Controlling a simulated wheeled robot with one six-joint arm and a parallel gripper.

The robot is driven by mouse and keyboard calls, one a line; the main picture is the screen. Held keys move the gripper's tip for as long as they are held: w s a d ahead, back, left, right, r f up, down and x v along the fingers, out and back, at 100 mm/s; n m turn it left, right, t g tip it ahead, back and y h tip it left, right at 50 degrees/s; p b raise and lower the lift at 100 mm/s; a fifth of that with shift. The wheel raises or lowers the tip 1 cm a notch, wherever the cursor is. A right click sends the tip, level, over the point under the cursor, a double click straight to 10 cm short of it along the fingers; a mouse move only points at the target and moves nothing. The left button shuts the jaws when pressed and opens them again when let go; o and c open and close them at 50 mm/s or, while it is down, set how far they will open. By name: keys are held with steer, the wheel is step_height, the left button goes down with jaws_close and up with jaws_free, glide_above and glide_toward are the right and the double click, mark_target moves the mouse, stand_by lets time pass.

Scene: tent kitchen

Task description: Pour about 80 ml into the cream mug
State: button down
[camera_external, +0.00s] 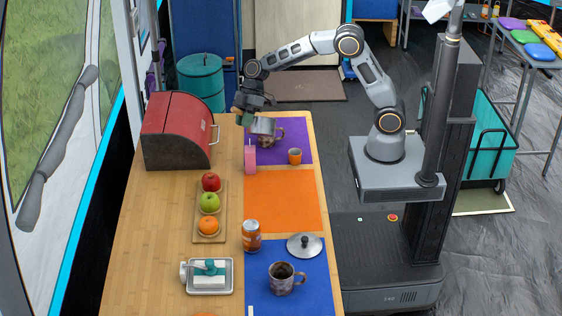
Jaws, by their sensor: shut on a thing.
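My gripper (246,106) is at the far end of the table, shut on a grey metal vessel (262,126). The vessel looks tilted, and its contents cannot be seen. It is just above a speckled mug (268,142) on the purple mat (300,133) and partly hides it. I cannot tell whether any liquid is flowing or whether the two touch. A second speckled mug (283,282), brownish grey with a dark inside, stands on the blue mat (315,265). Neither mug looks plainly cream.
A pink carton (250,159) and an orange cup (295,156) stand close to the far mug. A red bread box (178,130) and fruit board (199,234) are left. A can (251,237), lid (304,246) and butter dish (208,284) are nearer. The orange mat (285,205) is clear.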

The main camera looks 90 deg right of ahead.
steer(key=shift+s+d+r+y, duration=0.15)
steer(key=shift+d+r+y, duration=0.45)
steer(key=shift+d+r, duration=0.1)
steer(key=shift+s+d+t+y, duration=0.1)
steer(key=shift+d+t+y, duration=0.25)
steer(key=shift+y, duration=0.35)
steer(key=shift+s+d, duration=0.15)
steer(key=shift+d, duration=0.1)
steer(key=shift+s+d+r+m+t+y+p, duration=0.15)
steer(key=shift+s+d+r+t+y+p, duration=0.1)
steer(key=shift+d+r+y+p, duration=0.45)
steer(key=shift+s+d+r+m+t+y+p, duration=0.15)
steer(key=shift+d+r+y+p, duration=0.25)
steer(key=shift+d+y+p, duration=0.5)
stand_by(0.6)
steer(key=shift+d, duration=0.1)
